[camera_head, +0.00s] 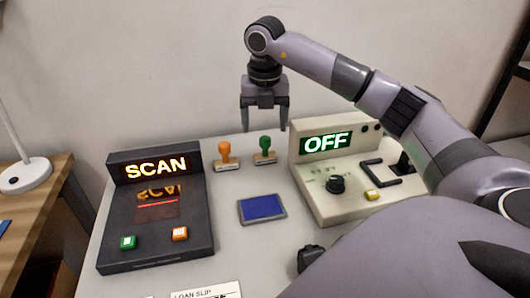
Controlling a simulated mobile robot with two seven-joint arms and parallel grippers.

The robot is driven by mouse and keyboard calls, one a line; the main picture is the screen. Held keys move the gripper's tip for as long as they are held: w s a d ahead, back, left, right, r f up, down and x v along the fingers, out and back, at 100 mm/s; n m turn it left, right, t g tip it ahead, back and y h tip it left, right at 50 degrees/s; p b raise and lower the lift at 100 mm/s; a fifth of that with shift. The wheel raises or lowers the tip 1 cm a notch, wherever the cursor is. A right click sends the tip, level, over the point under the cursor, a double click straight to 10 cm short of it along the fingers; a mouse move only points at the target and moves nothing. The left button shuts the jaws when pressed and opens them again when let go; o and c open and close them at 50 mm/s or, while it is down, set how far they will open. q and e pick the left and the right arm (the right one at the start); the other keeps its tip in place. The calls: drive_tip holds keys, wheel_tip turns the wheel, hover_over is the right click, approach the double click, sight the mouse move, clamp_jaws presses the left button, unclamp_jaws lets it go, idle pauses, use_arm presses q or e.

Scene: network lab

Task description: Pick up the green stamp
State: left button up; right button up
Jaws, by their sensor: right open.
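The green stamp (265,149) stands upright on the table, its round green handle above a wooden base, near the back edge. My right gripper (264,127) is above it in the head view, fingers pointing down and spread apart, with nothing between them. The fingertips look higher than the stamp's handle; I cannot tell the exact gap or depth. My left gripper does not show.
An orange stamp (225,156) stands just left of the green one. A blue ink pad (262,208) lies in front. A dark SCAN console (157,218) is at left, a pale OFF console (315,189) at right. A loan slip (207,292) lies at the front.

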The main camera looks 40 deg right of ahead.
sight(265, 149)
drive_tip(key=f, duration=0.6)
drive_tip(key=d+f+b, duration=0.1)
drive_tip(key=f, duration=0.2)
drive_tip(key=shift+w, duration=0.4)
drive_tip(key=c, duration=0.8)
